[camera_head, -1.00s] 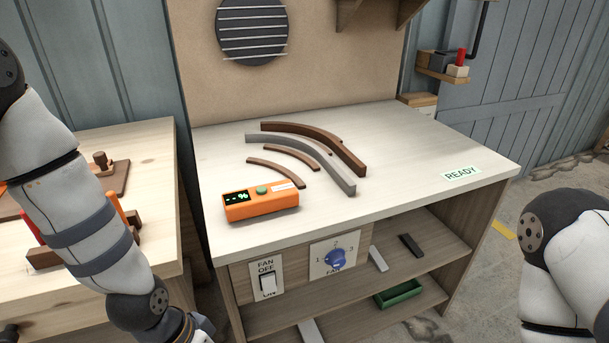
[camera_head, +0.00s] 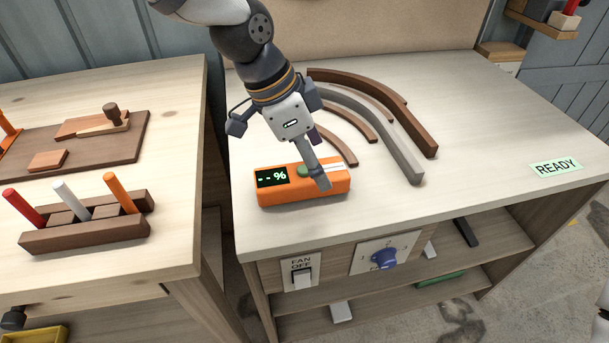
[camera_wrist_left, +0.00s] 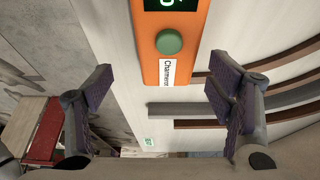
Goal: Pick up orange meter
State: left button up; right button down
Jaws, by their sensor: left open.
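The orange meter (camera_head: 300,190) lies on the white bench top near its front left edge, with a dark display reading "-- %", a green button and a white label. It also shows in the left wrist view (camera_wrist_left: 174,66), at the top middle. My left gripper (camera_head: 318,165) is over the meter in the head view, one finger showing in front of the meter's right part. In the left wrist view (camera_wrist_left: 168,100) its two fingers are wide apart with nothing between them, on either side of the meter's line. Whether a finger touches it I cannot tell.
Curved brown and grey strips (camera_head: 390,125) lie just behind and right of the meter. A READY label (camera_head: 556,167) is at the right of the bench. A fan switch (camera_head: 302,275) and blue knob (camera_head: 384,257) are on the front. A wooden table (camera_head: 180,175) stands at left.

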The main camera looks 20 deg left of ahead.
pick_arm(q)
jog(key=f, duration=0.2)
jog(key=w+f, duration=0.1)
jog(key=f, duration=0.1)
jog(key=shift+d+f+b, duration=0.15)
jog(key=shift+f+b, duration=0.15)
jog(key=shift+b, duration=0.05)
jog(key=shift+w+d+f, duration=0.1)
jog(key=shift+f, duration=0.2)
jog(key=shift+r, duration=0.1)
pick_arm(e)
jog(key=shift+s+f, duration=0.45)
pick_arm(q)
jog(key=c, duration=1.2)
jog(key=shift+w+r, duration=0.1)
